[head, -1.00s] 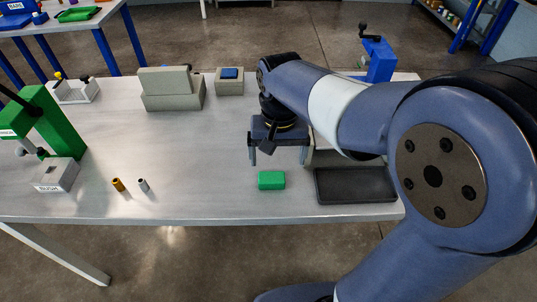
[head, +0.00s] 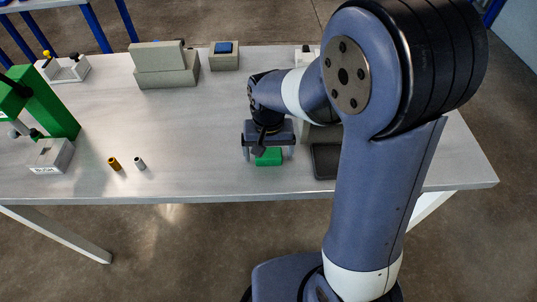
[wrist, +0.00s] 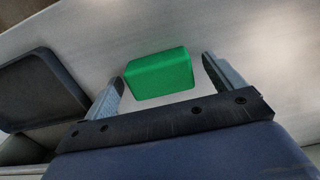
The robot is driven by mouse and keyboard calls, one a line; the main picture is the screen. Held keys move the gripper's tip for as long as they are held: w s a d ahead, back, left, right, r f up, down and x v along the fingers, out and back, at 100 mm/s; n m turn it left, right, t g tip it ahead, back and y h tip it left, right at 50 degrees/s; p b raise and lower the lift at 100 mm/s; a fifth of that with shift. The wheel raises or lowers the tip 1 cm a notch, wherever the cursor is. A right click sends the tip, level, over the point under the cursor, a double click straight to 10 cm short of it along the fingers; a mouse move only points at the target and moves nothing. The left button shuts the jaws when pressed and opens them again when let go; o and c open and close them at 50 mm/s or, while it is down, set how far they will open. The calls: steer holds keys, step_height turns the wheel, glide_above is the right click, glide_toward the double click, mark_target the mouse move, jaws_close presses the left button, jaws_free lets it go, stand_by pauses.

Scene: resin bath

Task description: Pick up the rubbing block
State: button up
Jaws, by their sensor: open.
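The rubbing block is a small green block (head: 268,157) lying on the table near its front edge, below my gripper in the head view. My gripper (head: 268,153) is open, its fingers pointing down on either side of the block. In the wrist view the green block (wrist: 160,73) lies ahead of and between the two spread fingertips (wrist: 163,72), with a gap at each side. Neither finger appears to touch it. In the head view the gripper body hides part of the block's top.
A dark tray (head: 325,162) lies close to the right of the block, partly hidden by my arm. An orange cylinder (head: 114,164) and a grey cylinder (head: 139,163) stand to the left. A green press (head: 58,112) stands at far left. The table between is clear.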

mark_target(269, 153)
steer(key=shift+f, duration=0.2)
steer(key=c, duration=1.1)
steer(key=shift+r, duration=0.1)
step_height(269, 153, up, 10)
